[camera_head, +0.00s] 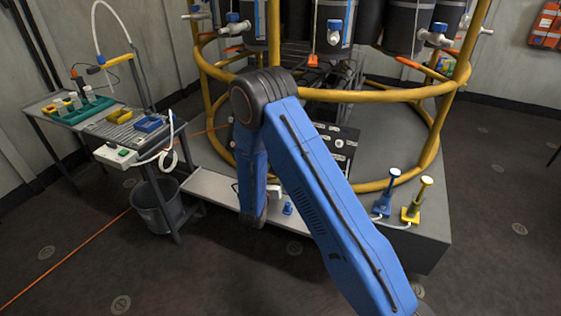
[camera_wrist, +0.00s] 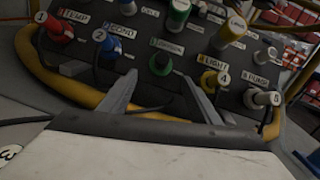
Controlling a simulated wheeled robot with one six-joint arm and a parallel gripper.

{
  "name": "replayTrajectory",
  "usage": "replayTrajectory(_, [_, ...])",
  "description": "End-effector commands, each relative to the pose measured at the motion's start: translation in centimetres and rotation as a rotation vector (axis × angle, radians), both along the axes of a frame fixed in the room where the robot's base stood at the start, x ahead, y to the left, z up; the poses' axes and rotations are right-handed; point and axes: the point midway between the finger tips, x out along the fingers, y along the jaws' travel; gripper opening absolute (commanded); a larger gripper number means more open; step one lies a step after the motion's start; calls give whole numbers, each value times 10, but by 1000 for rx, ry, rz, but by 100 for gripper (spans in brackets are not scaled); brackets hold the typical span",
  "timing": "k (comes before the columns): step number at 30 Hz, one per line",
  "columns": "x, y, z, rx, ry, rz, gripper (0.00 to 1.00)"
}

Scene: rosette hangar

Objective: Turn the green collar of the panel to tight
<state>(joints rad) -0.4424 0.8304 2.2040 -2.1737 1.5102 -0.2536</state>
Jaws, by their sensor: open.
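The dark panel (camera_wrist: 140,22) fills the upper part of the wrist view. It bears several coloured, numbered and labelled connectors. The dark green fitting lies just beyond the fingertips. In the head view part of the panel (camera_head: 340,147) shows behind my arm; my gripper is hidden there.
Beside the green ones are a red connector (camera_wrist: 60,28), a blue one (camera_wrist: 107,43), a yellow one (camera_wrist: 209,80) and a white one (camera_wrist: 264,98). Yellow tubular rails (camera_head: 380,95) ring the stand. A side bench (camera_head: 75,113) and a bucket (camera_head: 157,205) stand left.

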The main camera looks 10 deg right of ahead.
Motion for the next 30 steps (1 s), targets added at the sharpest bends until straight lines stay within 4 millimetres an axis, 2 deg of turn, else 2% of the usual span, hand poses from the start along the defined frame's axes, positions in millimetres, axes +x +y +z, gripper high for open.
replayTrajectory(6, [33,-20,0,1,-1,-3,57])
replayTrajectory(12, [55,-32,-1,0,0,-2,57])
replayTrajectory(18, [64,-38,0,0,0,-1,57])
replayTrajectory(26, [65,-38,0,0,1,-1,57])
replayTrajectory(28, [65,-38,0,0,1,-1,45])
replayTrajectory(30, [65,-38,0,0,1,-1,28])
